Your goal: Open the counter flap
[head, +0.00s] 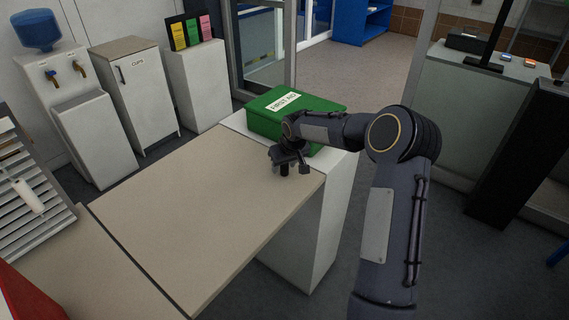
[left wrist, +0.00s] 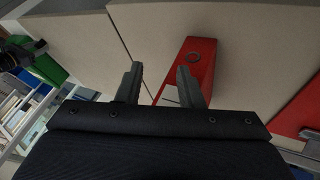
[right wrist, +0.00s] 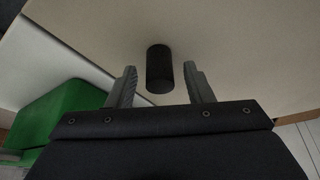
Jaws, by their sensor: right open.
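The counter flap (head: 190,205) is a beige panel lying flat. A dark seam divides it from the beige counter at lower left, and its far end meets a white post (head: 300,240). My right gripper (head: 285,168) is low over the flap's far right end. In the right wrist view, a short black cylinder (right wrist: 159,69), apparently a knob on the flap, stands between and slightly beyond the open fingers (right wrist: 160,88). I cannot tell whether they touch it. My left gripper (left wrist: 160,85) is open and empty above the counter, outside the head view.
A green first aid box (head: 290,115) sits on the white post beside my right gripper. A red object (left wrist: 192,65) with a ring lies near my left fingers. A slatted rack (head: 32,185) stands at left. Open floor (head: 350,75) lies beyond the post.

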